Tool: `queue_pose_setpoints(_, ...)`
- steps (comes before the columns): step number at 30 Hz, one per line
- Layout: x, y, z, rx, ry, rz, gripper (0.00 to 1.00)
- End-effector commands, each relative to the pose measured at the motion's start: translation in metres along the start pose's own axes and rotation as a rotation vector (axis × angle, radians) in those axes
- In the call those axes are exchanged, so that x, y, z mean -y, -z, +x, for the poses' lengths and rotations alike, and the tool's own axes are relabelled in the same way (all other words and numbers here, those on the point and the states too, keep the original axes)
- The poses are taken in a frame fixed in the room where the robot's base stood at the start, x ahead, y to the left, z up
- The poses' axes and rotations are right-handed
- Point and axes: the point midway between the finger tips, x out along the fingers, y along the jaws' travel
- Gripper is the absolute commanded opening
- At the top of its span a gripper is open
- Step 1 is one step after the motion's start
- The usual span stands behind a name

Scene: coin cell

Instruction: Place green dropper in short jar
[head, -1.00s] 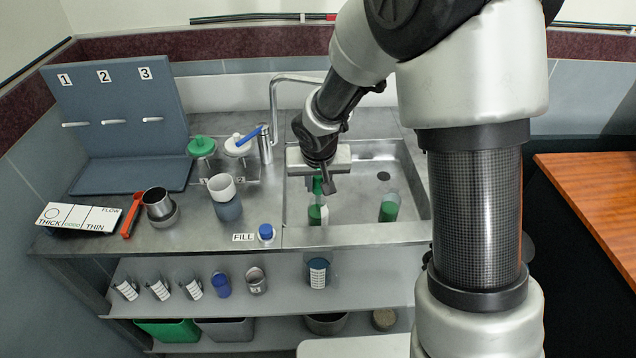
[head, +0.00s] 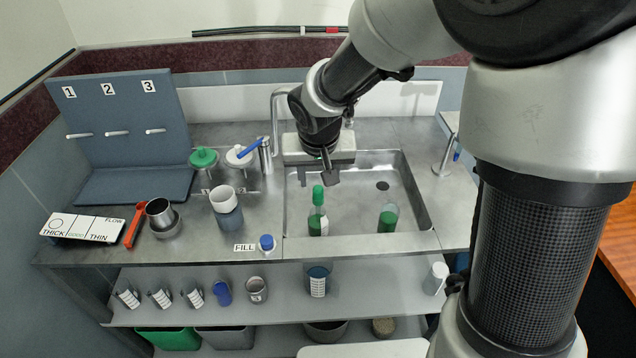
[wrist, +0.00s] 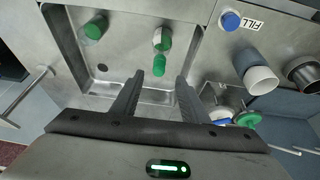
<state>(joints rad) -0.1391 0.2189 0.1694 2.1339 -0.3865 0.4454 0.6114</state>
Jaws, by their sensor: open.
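The green dropper (head: 318,196) stands upright with its bulb on top, in a clear vessel with green contents and a white label (head: 318,224) on the left of the sink. In the wrist view the bulb (wrist: 158,66) points toward me. A second clear vessel with green contents (head: 388,218) stands to the right in the sink; it also shows in the wrist view (wrist: 95,28). I cannot tell for sure which is the short jar. My gripper (wrist: 158,82) is open and empty, its fingertips just behind and above the bulb, apart from it.
The steel sink (head: 415,190) has free floor around both vessels. Left of it are a blue-capped bottle (head: 267,243) by the FILL label, a white-rimmed blue cup (head: 224,200) and green and white lidded pots (head: 204,158). A tap (head: 275,110) stands at the back.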

Motion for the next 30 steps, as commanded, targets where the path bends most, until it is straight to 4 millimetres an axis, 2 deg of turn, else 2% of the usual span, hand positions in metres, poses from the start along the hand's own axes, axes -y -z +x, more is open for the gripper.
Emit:
queue_pose_setpoints(3, 0.0, 0.001, -0.016, -0.002, 0.0, 0.0, 0.41)
queue_pose_setpoints(10, -0.003, 0.0, -0.028, -0.003, -0.003, 0.001, 0.41)
queue_pose_setpoints(14, -0.026, -0.004, -0.06, -0.024, -0.026, 0.007, 0.41)
queue_pose_setpoints(17, -0.055, -0.02, -0.105, -0.044, -0.048, 0.015, 0.41)
queue_pose_setpoints(18, -0.066, -0.03, -0.123, -0.051, -0.054, 0.019, 0.41)
queue_pose_setpoints(22, -0.094, -0.07, -0.173, -0.068, -0.052, 0.025, 0.41)
queue_pose_setpoints(26, -0.107, -0.108, -0.204, -0.086, -0.028, 0.023, 0.41)
queue_pose_setpoints(30, -0.11, -0.135, -0.218, -0.096, 0.001, 0.016, 0.41)
